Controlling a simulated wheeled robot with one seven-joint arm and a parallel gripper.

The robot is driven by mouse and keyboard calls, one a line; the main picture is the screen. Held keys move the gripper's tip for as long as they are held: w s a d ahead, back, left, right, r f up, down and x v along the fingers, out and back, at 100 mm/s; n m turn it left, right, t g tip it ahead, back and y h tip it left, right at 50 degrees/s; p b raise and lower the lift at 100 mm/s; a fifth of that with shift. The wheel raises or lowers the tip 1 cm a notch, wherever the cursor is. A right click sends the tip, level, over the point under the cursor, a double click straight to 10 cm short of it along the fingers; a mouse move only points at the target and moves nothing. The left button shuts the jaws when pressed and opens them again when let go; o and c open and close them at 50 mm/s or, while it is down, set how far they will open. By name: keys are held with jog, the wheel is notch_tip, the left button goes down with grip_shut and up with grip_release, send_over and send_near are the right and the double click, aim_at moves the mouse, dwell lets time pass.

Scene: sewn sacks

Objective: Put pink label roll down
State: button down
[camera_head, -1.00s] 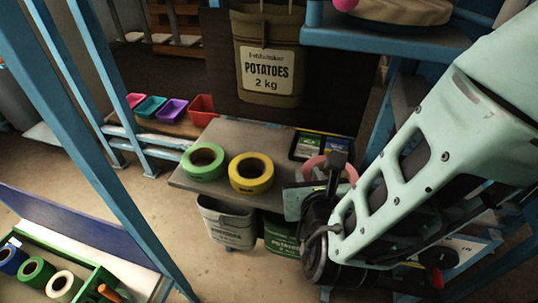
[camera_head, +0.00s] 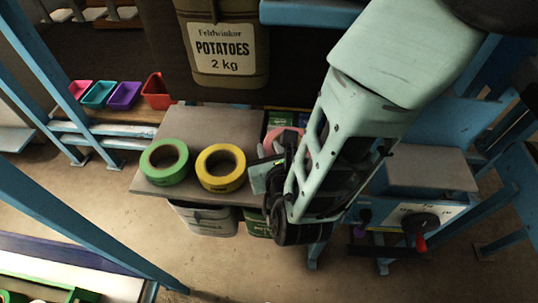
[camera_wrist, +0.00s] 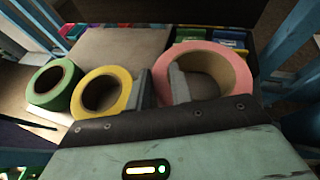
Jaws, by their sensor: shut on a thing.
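The pink label roll (camera_wrist: 243,68) is in my gripper (camera_wrist: 162,88), which is shut on its left wall in the wrist view. In the head view the pink roll (camera_head: 292,135) is mostly hidden behind my arm, at the right end of the small grey table (camera_head: 215,122). I cannot tell whether it touches the table. A yellow roll (camera_head: 238,172) lies on the table just left of my gripper, and a green roll (camera_head: 183,168) lies left of that. Both also show in the wrist view, the yellow (camera_wrist: 125,82) nearer my gripper than the green (camera_wrist: 68,73).
Behind the pink roll is a tray with green and blue packs (camera_wrist: 228,39). Small coloured bins (camera_head: 124,96) stand at the back left. A potato sack (camera_head: 226,50) hangs behind the table. Blue posts (camera_head: 90,240) stand left. The table's back part is clear.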

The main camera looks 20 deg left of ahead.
jog(key=shift+f, duration=2.1)
jog(key=c, duration=1.2)
grip_release()
